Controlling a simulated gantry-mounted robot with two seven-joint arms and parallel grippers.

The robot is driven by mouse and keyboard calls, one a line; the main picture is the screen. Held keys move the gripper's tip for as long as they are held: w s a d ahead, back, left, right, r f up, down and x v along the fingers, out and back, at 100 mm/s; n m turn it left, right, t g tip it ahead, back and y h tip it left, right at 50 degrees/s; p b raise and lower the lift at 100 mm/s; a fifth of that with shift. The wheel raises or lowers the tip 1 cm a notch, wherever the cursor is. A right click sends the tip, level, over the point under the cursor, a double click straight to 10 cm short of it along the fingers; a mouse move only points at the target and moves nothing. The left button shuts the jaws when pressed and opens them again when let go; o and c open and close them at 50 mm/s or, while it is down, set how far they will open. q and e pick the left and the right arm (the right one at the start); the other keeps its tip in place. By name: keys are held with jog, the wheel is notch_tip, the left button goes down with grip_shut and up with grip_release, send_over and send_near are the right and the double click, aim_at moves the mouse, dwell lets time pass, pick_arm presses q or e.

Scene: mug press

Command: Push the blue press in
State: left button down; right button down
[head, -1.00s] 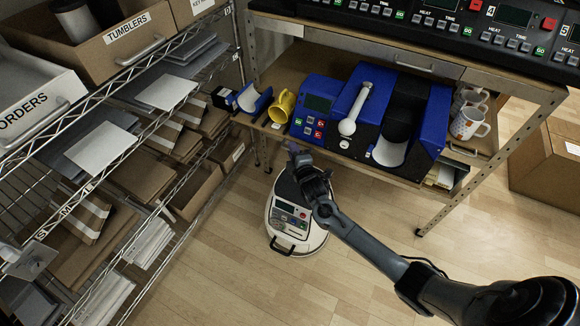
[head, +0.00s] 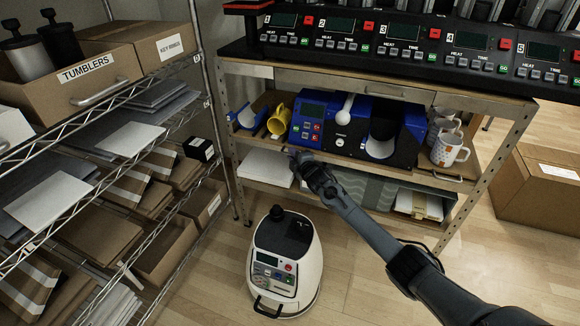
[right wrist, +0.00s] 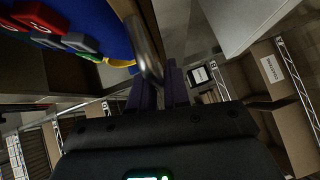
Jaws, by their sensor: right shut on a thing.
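The blue press (head: 388,128) has a black front, a curved white plate and a white ball-ended lever (head: 343,117). It stands on a wooden pull-out board (head: 400,166) under the counter, with its top close below the counter. My right gripper (head: 296,156) is at the board's front edge, below the press's keypad part (head: 310,124). In the right wrist view, its purple fingers (right wrist: 167,86) are shut on a silver bar handle (right wrist: 148,50) along the board's edge. A similar handle (head: 447,177) shows at the board's right. My left gripper is out of view.
A yellow mug (head: 279,121) stands left of the press and patterned mugs (head: 450,149) stand right of it. A floor robot (head: 285,260) stands below. A wire shelf (head: 120,150) is at left; a cardboard box (head: 540,185) lies on the floor at right.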

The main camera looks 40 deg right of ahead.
jog(key=shift+w+d, duration=0.1)
jog(key=shift+d, duration=0.05)
jog(key=c, duration=1.2)
grip_release()
jog(key=shift+s, duration=0.2)
jog(key=p+v, duration=0.2)
jog(key=v, duration=0.8)
jog(key=shift+s+r, duration=0.1)
jog(key=shift+s, duration=0.1)
